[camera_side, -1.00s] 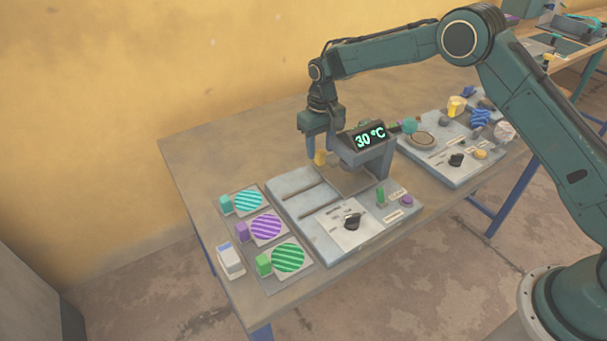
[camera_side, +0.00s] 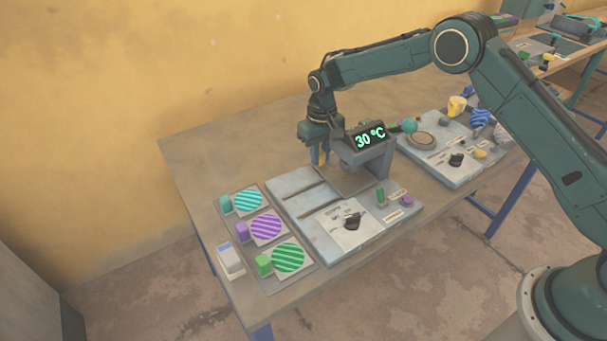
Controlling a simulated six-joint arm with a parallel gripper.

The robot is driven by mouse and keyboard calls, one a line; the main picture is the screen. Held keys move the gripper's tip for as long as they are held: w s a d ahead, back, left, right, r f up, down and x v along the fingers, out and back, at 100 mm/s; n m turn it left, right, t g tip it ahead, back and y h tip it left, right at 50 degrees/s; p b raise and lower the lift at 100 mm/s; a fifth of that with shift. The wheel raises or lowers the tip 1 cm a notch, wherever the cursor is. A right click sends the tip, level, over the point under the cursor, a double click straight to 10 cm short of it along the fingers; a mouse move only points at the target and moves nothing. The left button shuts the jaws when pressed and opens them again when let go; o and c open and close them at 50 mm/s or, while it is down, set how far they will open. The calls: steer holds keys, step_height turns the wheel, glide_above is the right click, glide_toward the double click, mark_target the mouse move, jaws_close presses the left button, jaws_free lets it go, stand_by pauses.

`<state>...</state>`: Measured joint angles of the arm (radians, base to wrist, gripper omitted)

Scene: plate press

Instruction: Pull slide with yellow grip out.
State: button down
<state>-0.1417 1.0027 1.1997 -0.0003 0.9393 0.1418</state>
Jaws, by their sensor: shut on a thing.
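The slide (camera_side: 341,181) is a flat grey plate that sits in the press, under the black head (camera_side: 370,137) with the green "30 °C" display. The yellow grip (camera_side: 320,159) stands at the slide's back left end. My gripper (camera_side: 319,153) points down from above and is shut on the yellow grip, which is partly hidden between and behind the fingers. The grey press base (camera_side: 291,184) has two dark rail slots to the left of the slide.
Left of the base, a tray holds striped discs in cyan (camera_side: 249,201), purple (camera_side: 267,227) and green (camera_side: 288,258), with coloured blocks beside them. Another station (camera_side: 440,165) stands to the right. The table's back left is clear.

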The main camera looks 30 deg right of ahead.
steer(key=a, duration=1.1)
steer(key=shift+a+r, duration=0.1)
steer(key=shift+a, duration=0.2)
steer(key=c, duration=1.5)
jaws_free()
steer(key=shift+a, duration=0.1)
steer(key=shift+o, duration=1.1)
steer(key=shift+r, duration=0.15)
step_height(320, 180, up, 14)
steer(key=shift+f, duration=0.25)
